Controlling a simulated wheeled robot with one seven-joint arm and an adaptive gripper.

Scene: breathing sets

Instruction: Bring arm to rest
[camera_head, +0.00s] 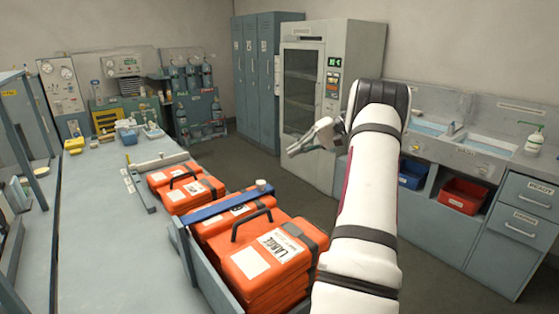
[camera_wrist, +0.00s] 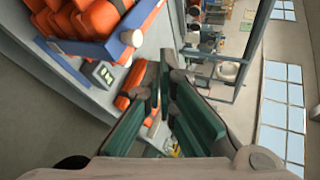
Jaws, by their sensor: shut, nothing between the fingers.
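My white arm rises at the centre right of the head view, bent at the top. My gripper (camera_head: 312,139) hangs in the air to the left of that bend, beyond and above the orange cases. It also shows in the wrist view (camera_wrist: 164,92), where the two green-padded fingers come together toward their tips. The gripper is shut with nothing held. The fingers touch nothing that I can see.
Orange cases (camera_head: 272,258) stand in a grey tray with a blue bar (camera_head: 222,205) beside the long bench (camera_head: 95,215). A sink counter (camera_head: 470,146) with a red bin (camera_head: 463,194) is at right. A cabinet (camera_head: 304,75) and lockers (camera_head: 258,60) stand behind. Floor between is clear.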

